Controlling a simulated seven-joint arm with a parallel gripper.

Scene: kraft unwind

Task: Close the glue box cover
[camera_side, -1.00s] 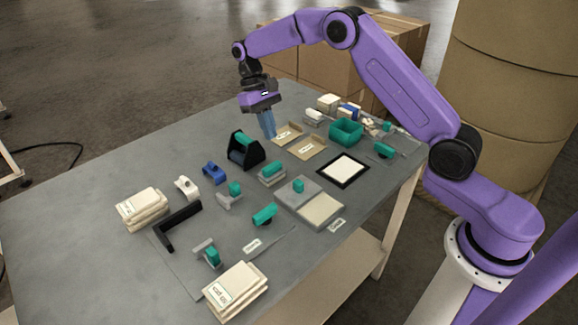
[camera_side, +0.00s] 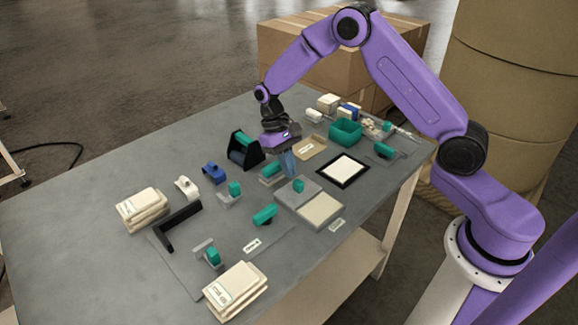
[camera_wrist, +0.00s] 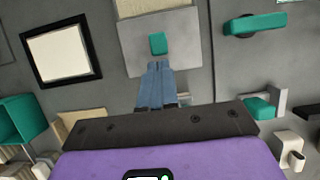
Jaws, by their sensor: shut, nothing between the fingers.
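The glue box seems to be the low grey box with an exposed cream area (camera_side: 320,209). Its cover seems to be the flat grey plate (camera_side: 283,196) with a green knob (camera_side: 298,186), lying beside the cream area. My gripper (camera_side: 289,174) is shut and empty, pointing down just behind the knob in the side view. In the wrist view, the fingertips (camera_wrist: 157,66) are over the grey plate (camera_wrist: 190,52), close to the green knob (camera_wrist: 157,43). I cannot tell whether they touch it. The cream area (camera_wrist: 150,8) shows at the top edge.
A black-framed white pad (camera_side: 343,169) lies right of the plate. A grey block with green top (camera_side: 271,171) and a black dispenser (camera_side: 243,150) stand left of my gripper. A green bin (camera_side: 346,132) is behind. A green-handled tool (camera_side: 264,215) lies in front.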

